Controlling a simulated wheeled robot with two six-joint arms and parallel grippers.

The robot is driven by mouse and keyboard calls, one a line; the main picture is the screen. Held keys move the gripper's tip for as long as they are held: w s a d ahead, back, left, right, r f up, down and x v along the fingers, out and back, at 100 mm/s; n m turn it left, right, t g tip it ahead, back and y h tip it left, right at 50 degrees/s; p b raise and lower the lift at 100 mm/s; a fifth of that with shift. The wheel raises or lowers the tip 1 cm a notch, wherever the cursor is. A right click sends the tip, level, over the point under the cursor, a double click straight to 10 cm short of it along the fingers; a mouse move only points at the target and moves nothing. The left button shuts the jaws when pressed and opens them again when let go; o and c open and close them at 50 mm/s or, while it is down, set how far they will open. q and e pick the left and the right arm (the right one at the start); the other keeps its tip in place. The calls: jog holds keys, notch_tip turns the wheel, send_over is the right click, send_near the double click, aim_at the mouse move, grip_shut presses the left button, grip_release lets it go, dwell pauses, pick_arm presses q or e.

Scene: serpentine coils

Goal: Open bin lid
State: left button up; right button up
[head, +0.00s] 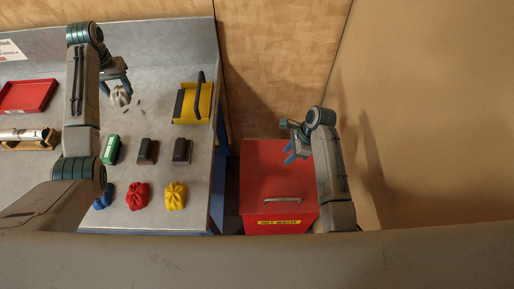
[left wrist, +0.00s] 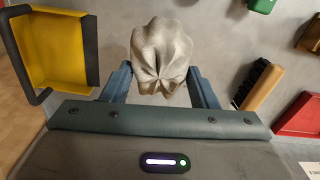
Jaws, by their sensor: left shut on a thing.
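The red bin (head: 277,160) stands on the floor to the right of the workbench. Its flat red lid looks shut and carries a grey bar handle (head: 283,200) near the front edge. My right gripper (head: 291,154) is above the bin's right rear part, away from the handle; its blue fingers look apart, with nothing seen between them. My left gripper (head: 119,92) is shut on a crumpled grey-white cloth (left wrist: 161,58) over the bench. The cloth sits between the blue fingers in the left wrist view.
A wall stands close right of the bin.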

jog(key=shift+a+f, duration=0.15)
jog(key=shift+f, duration=0.1)
grip_shut()
dwell(1.3)
grip_release()
jog(key=shift+r, duration=0.1)
